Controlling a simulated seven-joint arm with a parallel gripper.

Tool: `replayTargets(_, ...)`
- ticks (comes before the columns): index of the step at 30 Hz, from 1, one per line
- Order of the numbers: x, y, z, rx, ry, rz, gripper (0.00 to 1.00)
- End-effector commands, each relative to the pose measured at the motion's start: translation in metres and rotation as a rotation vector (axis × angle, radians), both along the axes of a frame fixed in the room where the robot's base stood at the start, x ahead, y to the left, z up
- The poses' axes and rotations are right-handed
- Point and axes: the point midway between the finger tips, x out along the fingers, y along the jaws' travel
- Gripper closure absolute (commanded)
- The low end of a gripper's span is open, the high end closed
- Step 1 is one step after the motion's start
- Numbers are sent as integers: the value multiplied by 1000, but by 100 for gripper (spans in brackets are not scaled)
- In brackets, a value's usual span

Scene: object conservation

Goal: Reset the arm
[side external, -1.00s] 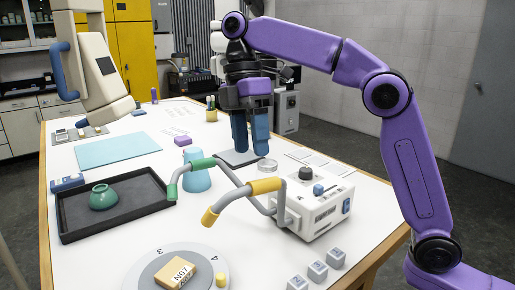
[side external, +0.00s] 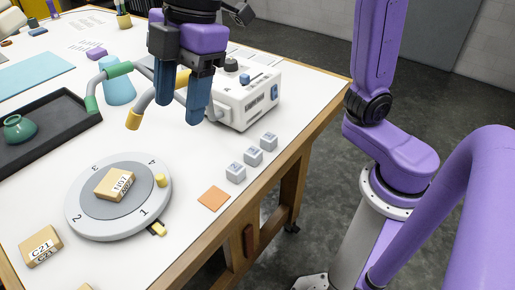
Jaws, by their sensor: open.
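My gripper (side external: 180,112) hangs at the top middle of the side external view, with its two blue fingers pointing down. The fingers are apart and nothing shows between them. It is above the table (side external: 190,150), in front of the white device box (side external: 243,105) and its bent handles. My purple arm shows at the right of the view.
A grey numbered turntable (side external: 75,207) bears a tan labelled block (side external: 114,184). Another tan block (side external: 40,246), grey cubes (side external: 253,156) and an orange square (side external: 214,199) lie nearby. A blue cup (side external: 118,88) stands behind the handles.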

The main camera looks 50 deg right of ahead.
Motion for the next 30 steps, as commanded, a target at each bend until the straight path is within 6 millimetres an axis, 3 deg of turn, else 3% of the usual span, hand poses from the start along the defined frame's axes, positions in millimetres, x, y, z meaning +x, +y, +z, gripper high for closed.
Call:
replayTargets(3, -28, -31, -25, -3, 16, -62, 44)
replayTargets(15, -108, -172, -124, -140, 131, -372, 44)
replayTargets(18, -124, -199, -142, -168, 147, -429, 44)
replayTargets(24, -141, -225, -158, -195, 161, -485, 44)
replayTargets(30, -142, -227, -160, -197, 162, -490, 44)
